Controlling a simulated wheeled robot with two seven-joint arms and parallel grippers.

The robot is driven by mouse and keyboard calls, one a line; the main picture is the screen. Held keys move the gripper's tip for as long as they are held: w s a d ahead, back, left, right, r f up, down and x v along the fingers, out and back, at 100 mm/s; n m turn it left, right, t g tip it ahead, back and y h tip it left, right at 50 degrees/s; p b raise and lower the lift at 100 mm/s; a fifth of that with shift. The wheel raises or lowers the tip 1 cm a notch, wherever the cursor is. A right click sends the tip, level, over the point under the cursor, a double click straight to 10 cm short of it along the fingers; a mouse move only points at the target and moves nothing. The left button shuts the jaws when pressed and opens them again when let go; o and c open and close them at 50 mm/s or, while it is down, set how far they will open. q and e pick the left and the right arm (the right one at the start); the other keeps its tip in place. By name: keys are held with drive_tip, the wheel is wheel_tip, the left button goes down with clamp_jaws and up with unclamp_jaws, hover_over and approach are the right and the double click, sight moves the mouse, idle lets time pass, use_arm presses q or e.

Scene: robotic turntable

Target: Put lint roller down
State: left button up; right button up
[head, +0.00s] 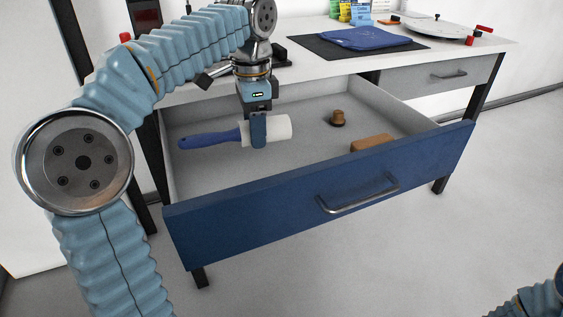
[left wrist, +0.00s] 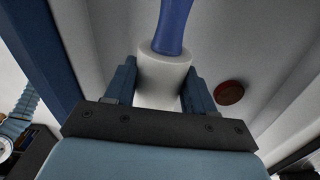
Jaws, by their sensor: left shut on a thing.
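The lint roller has a blue handle (head: 208,139) and a white roll (head: 280,128). My left gripper (head: 258,138) is shut on the white roll, with the handle pointing left in the head view. The roller is inside the outline of the open drawer (head: 320,199); I cannot tell whether it touches the drawer floor. In the left wrist view the white roll (left wrist: 163,78) sits between the two fingers of the left gripper (left wrist: 160,88), and the blue handle (left wrist: 174,25) runs up to the top edge. My right gripper is out of view.
In the drawer lie a small brown round-topped object (head: 338,117) and a brown block (head: 372,143). On the tabletop are a folded blue cloth (head: 365,38) on a dark mat (head: 318,46) and a round turntable (head: 437,27). The drawer's middle floor is clear.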

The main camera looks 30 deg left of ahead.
use_arm(q)
drive_tip(key=shift+s+f+n, duration=0.1)
drive_tip(key=shift+f+n, duration=0.05)
drive_tip(key=shift+n, duration=0.35)
wheel_tip(320, 180, down, 10)
drive_tip(key=shift+r+b, duration=0.15)
drive_tip(key=shift+b, duration=0.65)
drive_tip(key=o, duration=1.1)
wheel_tip(320, 180, up, 12)
drive_tip(key=shift+r+p, duration=0.1)
drive_tip(key=shift+p, duration=1)
drive_tip(key=shift+d, duration=0.1)
